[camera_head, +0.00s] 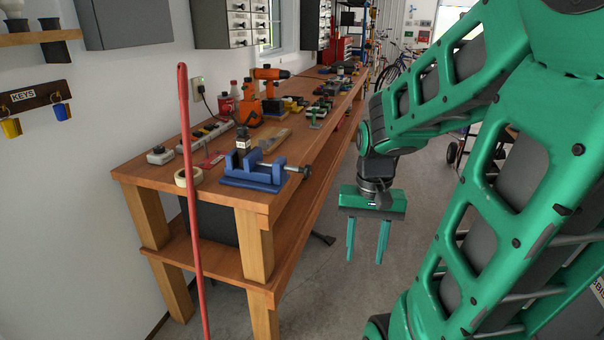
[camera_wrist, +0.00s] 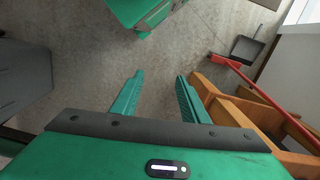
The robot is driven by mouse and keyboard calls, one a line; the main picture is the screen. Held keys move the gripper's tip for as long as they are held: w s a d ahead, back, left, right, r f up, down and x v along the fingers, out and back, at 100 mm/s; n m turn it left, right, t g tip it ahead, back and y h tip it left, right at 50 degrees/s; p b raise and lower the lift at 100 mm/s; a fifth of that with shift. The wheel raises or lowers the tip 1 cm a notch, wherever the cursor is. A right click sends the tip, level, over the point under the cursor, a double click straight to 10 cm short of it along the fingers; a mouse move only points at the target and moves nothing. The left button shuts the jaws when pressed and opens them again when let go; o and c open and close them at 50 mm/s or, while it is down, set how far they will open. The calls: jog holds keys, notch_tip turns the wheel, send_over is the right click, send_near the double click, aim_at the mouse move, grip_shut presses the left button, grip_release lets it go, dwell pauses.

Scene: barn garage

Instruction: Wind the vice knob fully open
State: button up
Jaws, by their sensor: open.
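A blue vice (camera_head: 258,169) stands on the near end of the wooden workbench. Its dark knob (camera_head: 305,171) sticks out on the right side, close to the bench's edge. My gripper (camera_head: 367,256) hangs open and empty to the right of the bench, apart from the knob and lower in the picture. In the wrist view my gripper's two teal fingers (camera_wrist: 157,85) are spread over bare floor. The vice and knob do not show in the wrist view.
A dustpan (camera_wrist: 246,50) lies on the floor. Floor right of the bench is clear around my gripper.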

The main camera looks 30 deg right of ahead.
aim_at(310, 172)
jog(key=w+f+m+t+y, duration=0.4)
jog(key=w+f+m+y, duration=0.55)
jog(key=w, duration=0.55)
jog(key=w+d+r+m+t+y, duration=0.1)
jog(key=w+d+r+m+t, duration=0.35)
jog(key=d+r+t, duration=0.2)
jog(key=w+d+r+m+t, duration=0.3)
jog(key=d+r+m+t, duration=0.2)
jog(key=r, duration=0.2)
jog(key=shift+g, duration=0.25)
jog(key=x, duration=1)
jog(key=shift+a+r, duration=0.1)
jog(key=shift+a, duration=0.35)
jog(key=c, duration=0.8)
